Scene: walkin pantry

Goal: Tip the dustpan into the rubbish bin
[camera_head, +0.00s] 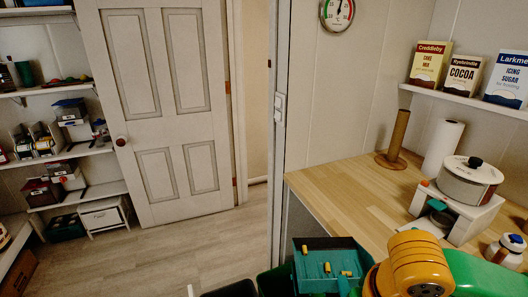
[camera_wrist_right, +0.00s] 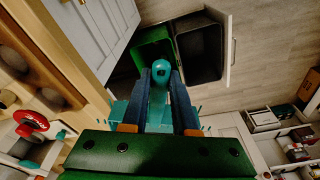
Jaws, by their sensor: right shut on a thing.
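The teal dustpan (camera_head: 318,258) is at the bottom of the head view, with a few small yellow-orange bits lying in its pan. In the right wrist view my right gripper (camera_wrist_right: 160,92) is shut on the dustpan's teal handle (camera_wrist_right: 160,68), one blue finger on each side. Part of the pan (camera_wrist_right: 122,112) shows behind the fingers. Two open bins stand side by side beyond the handle: a green bin (camera_wrist_right: 140,36) and a black bin (camera_wrist_right: 208,28). Which one is the rubbish bin I cannot tell. In the head view the bins are mostly cut off. My left gripper is not in view.
A wooden counter (camera_head: 340,200) lies to the right, holding a paper roll (camera_head: 442,150), a wooden post (camera_head: 398,135) and a pot (camera_head: 468,185) on a white stand. A white door (camera_head: 165,100) and stocked shelves are at the left. The floor (camera_head: 180,250) in front is clear.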

